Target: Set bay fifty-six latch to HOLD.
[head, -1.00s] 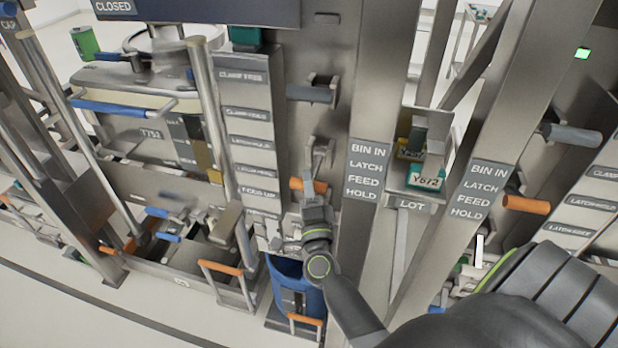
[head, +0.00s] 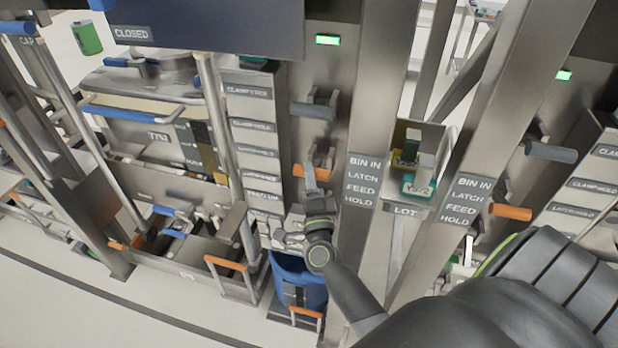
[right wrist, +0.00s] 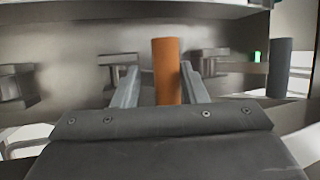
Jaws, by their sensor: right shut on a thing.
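An orange latch handle (head: 312,172) sticks out from the steel post left of a BIN IN / LATCH / FEED / HOLD label (head: 362,180). It lies roughly level, near the height of the LATCH line. My right gripper (head: 311,185) is at this handle from below and in front. In the right wrist view, the orange handle (right wrist: 167,58) stands between the two fingers of my right gripper (right wrist: 160,85), which is shut on it. I see no number fifty-six. My left gripper is not in view.
A grey handle (head: 313,111) and a lit green lamp (head: 327,40) are above on the same post. Another orange handle (head: 510,212) is on the right-hand post. A blue bin (head: 298,280) stands below my gripper. A LOT shelf (head: 405,210) holds small boxes.

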